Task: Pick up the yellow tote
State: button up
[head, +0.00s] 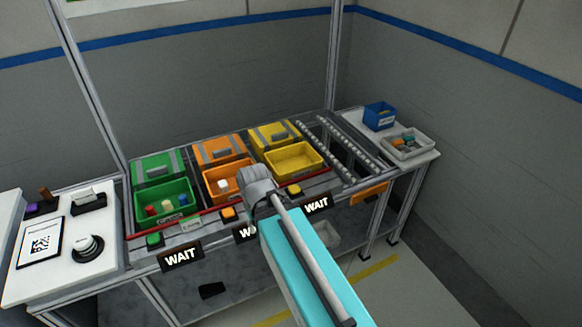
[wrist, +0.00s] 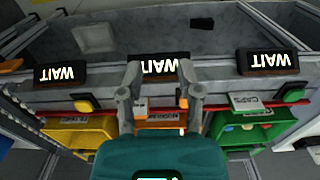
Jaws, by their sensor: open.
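The yellow tote (head: 293,160) stands at the right end of a row of three open totes and looks empty. In the wrist view the yellow tote (wrist: 80,140) shows at lower left, partly cut off. My gripper (wrist: 160,97) is open and empty, in front of the orange tote (wrist: 160,143), to one side of the yellow tote and apart from it. In the head view my gripper (head: 256,180) is seen from behind, its fingertips hidden, and overlaps the orange tote's (head: 217,188) right side.
The green tote (head: 165,210) at left holds several items. Closed-looking bins stand behind each tote. A red rail (head: 200,213) and WAIT signs (head: 181,257) run along the bench front. A roller track (head: 335,150) and a white side table (head: 432,153) lie right of the yellow tote.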

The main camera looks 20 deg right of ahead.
jog(key=shift+w+d, duration=0.1)
jog(key=w+d+f+n+h+b, duration=0.1)
jog(key=w+d+n+h+b, duration=0.2)
jog(key=w, duration=0.3)
jog(key=w+d+f+n+h+b, duration=0.2)
jog(key=w+d+n+h+b, duration=0.1)
jog(key=w+n+b, duration=0.1)
jog(key=w+d+f+n+h+b, duration=0.1)
jog(key=w+d+n+h+b, duration=0.2)
jog(key=w+n, duration=0.3)
jog(key=shift+w+d+f+b, duration=0.15)
jog(key=shift+w, duration=0.5)
jog(key=shift+w+d+f+b, duration=0.1)
jog(key=shift+w+b, duration=0.05)
jog(key=shift+w, duration=0.45)
jog(key=w+d+r+n+h+b, duration=0.1)
jog(key=w+r+n+h+b, duration=0.1)
jog(key=w, duration=0.5)
jog(key=n+h+b, duration=0.1)
jog(key=n+h, duration=0.1)
jog(key=n, duration=0.1)
jog(key=shift+h, duration=0.3)
jog(key=shift+r, duration=0.1)
